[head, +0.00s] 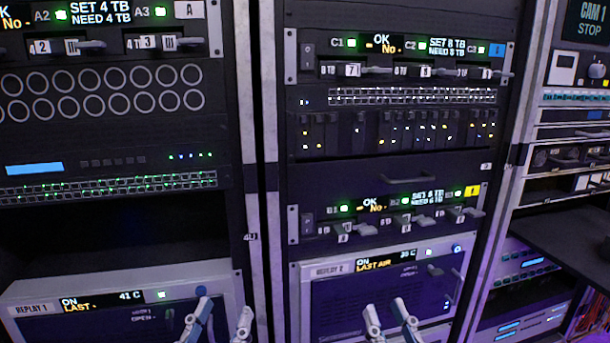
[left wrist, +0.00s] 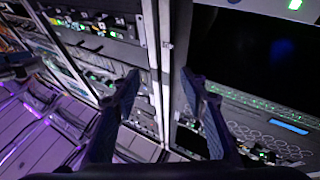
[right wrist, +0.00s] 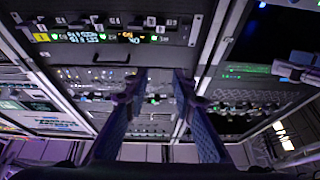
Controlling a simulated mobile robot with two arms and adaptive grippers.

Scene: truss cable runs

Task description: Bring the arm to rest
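My left gripper (head: 218,318) is at the bottom of the head view, in front of the REPLAY 1 unit (head: 120,290). Its two fingers are apart with nothing between them, as the left wrist view (left wrist: 160,85) also shows. My right gripper (head: 388,318) is at the bottom in front of the REPLAY 2 unit (head: 340,300). Its fingers are also apart and empty, as the right wrist view (right wrist: 160,85) shows. Both grippers appear clear of the rack faces, though the exact gap is hard to tell.
The middle rack holds drive bays with handles (head: 420,72), a lower bay row (head: 405,222) and a patch panel (head: 410,96). A dark shelf (head: 565,235) juts out at the right. A rack post (head: 262,150) stands between the left and middle racks.

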